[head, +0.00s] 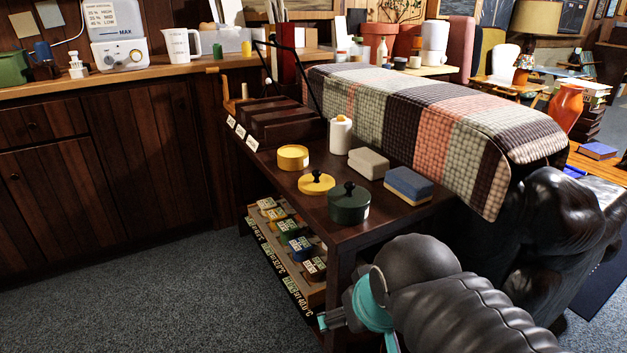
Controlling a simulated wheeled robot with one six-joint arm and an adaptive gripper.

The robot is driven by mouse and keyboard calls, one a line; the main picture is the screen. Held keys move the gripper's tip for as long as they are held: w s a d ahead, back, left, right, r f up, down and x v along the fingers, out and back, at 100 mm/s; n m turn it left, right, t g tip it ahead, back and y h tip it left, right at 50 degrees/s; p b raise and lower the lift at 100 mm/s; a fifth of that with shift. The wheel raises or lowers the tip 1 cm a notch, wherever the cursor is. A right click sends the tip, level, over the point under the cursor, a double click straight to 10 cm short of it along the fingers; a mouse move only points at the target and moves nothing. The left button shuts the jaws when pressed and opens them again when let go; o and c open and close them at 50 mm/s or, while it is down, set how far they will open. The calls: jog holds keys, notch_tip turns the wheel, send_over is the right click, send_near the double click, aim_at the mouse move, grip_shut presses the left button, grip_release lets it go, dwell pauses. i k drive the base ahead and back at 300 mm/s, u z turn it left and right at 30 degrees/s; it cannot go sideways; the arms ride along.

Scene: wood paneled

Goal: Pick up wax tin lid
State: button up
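A yellow lid with a black knob (316,185) lies on the dark wooden table (272,162). It is knob side up and appears to rest flat. Just behind and left of it stands a round, open yellow tin (293,158). In front and to the right is a dark green tin (349,206) topped by a lid with a black knob. Part of my arm, dark grey with teal, shows at the bottom right, in front of the table's near end. I cannot make out gripper fingers in this view.
A white bottle (340,135), a grey-beige block (369,162) and a blue-and-tan block (408,185) stand behind and right of the lid. Grey floor (150,290) is clear at left.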

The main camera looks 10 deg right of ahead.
aim_at(316, 183)
jog(key=u, duration=0.05)
jog(key=k, duration=0.5)
jog(key=u, duration=1.1)
jog(key=i, duration=1.05)
jog(key=z, duration=1.85)
